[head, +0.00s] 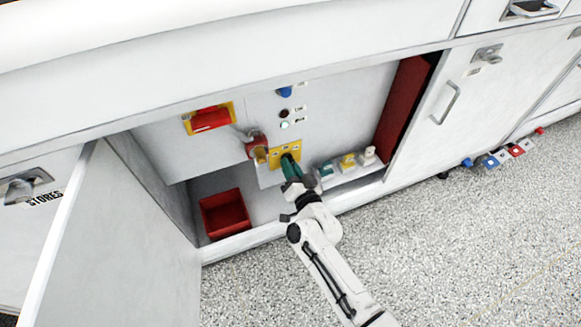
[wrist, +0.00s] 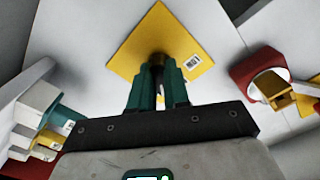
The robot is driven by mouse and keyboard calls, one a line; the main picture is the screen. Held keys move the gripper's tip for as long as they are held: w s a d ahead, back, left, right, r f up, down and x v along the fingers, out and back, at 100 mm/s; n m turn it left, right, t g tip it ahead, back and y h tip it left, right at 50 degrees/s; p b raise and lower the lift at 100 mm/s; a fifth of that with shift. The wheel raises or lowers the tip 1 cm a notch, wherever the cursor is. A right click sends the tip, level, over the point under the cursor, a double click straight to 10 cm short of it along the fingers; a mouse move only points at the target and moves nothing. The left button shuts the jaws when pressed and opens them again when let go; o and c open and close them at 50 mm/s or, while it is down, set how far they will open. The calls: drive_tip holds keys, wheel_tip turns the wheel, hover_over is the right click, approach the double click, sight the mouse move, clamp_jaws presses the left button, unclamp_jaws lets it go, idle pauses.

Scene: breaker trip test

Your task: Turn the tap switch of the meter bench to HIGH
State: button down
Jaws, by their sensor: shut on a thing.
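The switch has a yellow plate (head: 285,150) on the light panel inside the open cabinet. In the wrist view the plate (wrist: 160,28) looks like a diamond with a small label at its right. A dark knob (wrist: 157,60) stands out from its middle. My gripper (head: 290,163) reaches the plate from the front. Its teal fingers, also in the wrist view (wrist: 157,88), are shut on the knob, one on each side. The fingers hide much of the knob, and I cannot read its position or any markings.
A red round fitting (head: 256,139) with a brass-coloured piece sits just left of the plate. A red-and-yellow switch (head: 210,119) and blue knob (head: 284,92) are higher. Small blocks (head: 348,161) stand at right, a red bin (head: 225,213) below left. An open door (head: 125,235) flanks the left.

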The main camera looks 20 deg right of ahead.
drive_tip(key=shift+m, duration=1.3)
drive_tip(key=c, duration=1.1)
unclamp_jaws()
drive_tip(key=shift+s, duration=0.1)
drive_tip(key=s+p, duration=0.2)
drive_tip(key=s, duration=0.8)
drive_tip(key=shift+s+p, duration=0.35)
